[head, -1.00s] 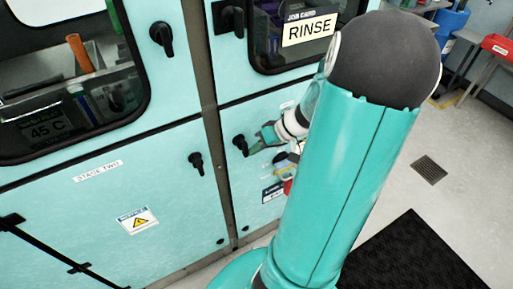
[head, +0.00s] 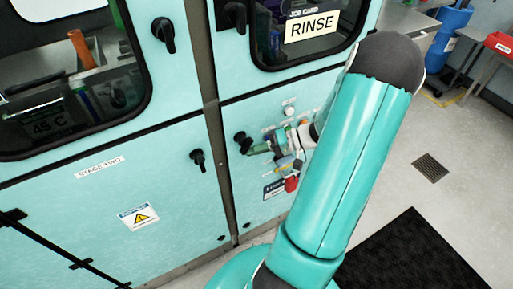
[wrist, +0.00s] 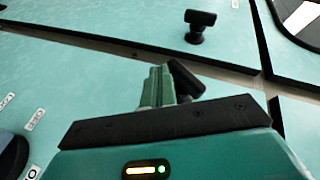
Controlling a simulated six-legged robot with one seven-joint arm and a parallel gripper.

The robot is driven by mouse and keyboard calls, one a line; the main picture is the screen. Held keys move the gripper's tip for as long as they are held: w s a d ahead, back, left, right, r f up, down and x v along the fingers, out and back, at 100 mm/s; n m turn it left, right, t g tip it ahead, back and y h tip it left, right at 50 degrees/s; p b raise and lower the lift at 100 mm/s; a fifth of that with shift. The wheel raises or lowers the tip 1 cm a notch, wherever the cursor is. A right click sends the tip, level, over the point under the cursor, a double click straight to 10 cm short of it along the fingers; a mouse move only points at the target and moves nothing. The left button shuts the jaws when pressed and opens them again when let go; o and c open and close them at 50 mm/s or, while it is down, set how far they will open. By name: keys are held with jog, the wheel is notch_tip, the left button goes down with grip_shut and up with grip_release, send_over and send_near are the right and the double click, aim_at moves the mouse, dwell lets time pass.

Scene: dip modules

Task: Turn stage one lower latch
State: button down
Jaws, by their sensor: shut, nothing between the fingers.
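A black T-handled latch (head: 243,142) is on the lower mint panel right of the dark seam. It also shows in the wrist view (wrist: 187,79), right beside my fingertips, its handle slanted. My gripper (head: 261,148) has its green fingers together, pointing at this latch from the right. In the wrist view the shut fingers (wrist: 161,86) overlap the latch's left side. I cannot tell whether they touch it. No label on this panel naming its stage is readable.
Another latch (head: 198,160) is on the panel labelled STAGE TWO; it also shows in the wrist view (wrist: 200,26). A red item (head: 292,184) and small fittings are below my gripper. A window with a RINSE card (head: 311,27) is above. A black mat (head: 410,255) lies on the floor.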

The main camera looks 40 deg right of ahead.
jog(key=y, duration=0.1)
jog(key=a+m+t+y, duration=0.1)
jog(key=f+t+y, duration=0.1)
jog(key=shift+w+a, duration=0.25)
jog(key=shift+a, duration=0.2)
dwell(1.4)
